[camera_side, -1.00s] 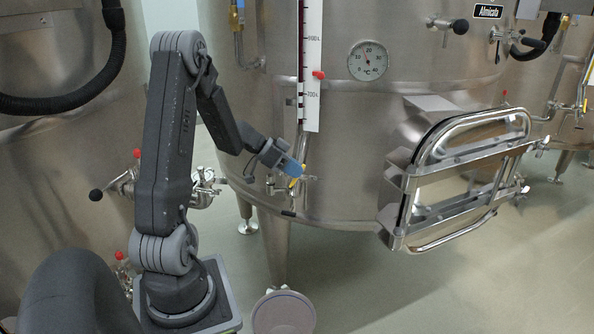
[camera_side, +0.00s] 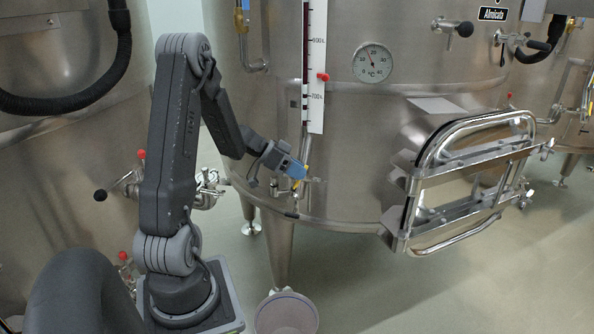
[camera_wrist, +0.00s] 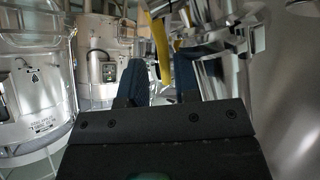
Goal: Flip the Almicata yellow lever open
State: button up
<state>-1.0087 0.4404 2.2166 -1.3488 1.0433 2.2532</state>
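The yellow lever (camera_side: 297,184) is on the valve low on the front of the Almicata vat (camera_side: 345,150). Only a small part of it shows beside my blue fingertips in the side view. My gripper (camera_side: 293,168) is at the lever. In the wrist view, the two dark blue fingers of my gripper (camera_wrist: 160,80) stand apart. The curved yellow lever (camera_wrist: 161,48) shows in the gap between them, and its lower end is narrow. I cannot tell whether either finger touches it.
A sight tube with a white scale (camera_side: 316,85) rises just above the valve. A steel hatch with a tubular frame (camera_side: 470,180) juts out at the right. Another vat (camera_side: 55,200) with a red-knobbed valve stands at the left. The floor (camera_side: 350,270) ahead is mostly clear.

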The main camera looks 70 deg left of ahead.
jog(key=shift+a+f, duration=0.1)
jog(key=shift+a, duration=0.05)
jog(key=m+g, duration=0.1)
jog(key=w+d+m+g, duration=0.1)
jog(key=shift+w+f+g, duration=0.1)
jog(key=shift+g, duration=0.2)
jog(key=g, duration=0.1)
jog(key=d+m+g+y, duration=0.1)
jog(key=m+g, duration=0.1)
jog(key=shift+w+d+f, duration=0.2)
jog(key=shift+w+f, duration=0.15)
notch_tip(320, 180, up, 14)
jog(key=d+f+m+g+y, duration=0.1)
jog(key=d+m+g+y, duration=0.1)
jog(key=m+g+y, duration=0.25)
jog(key=s+d+r+n+t, duration=0.1)
jog(key=s+d+n, duration=0.3)
jog(key=d, duration=0.7)
jog(key=s+d+r+n+t, duration=0.2)
jog(key=s+d, duration=0.4)
jog(key=d, duration=0.4)
jog(key=shift+s+d+r+n+t, duration=0.35)
jog(key=shift+n+t, duration=0.2)
jog(key=shift+n, duration=0.5)
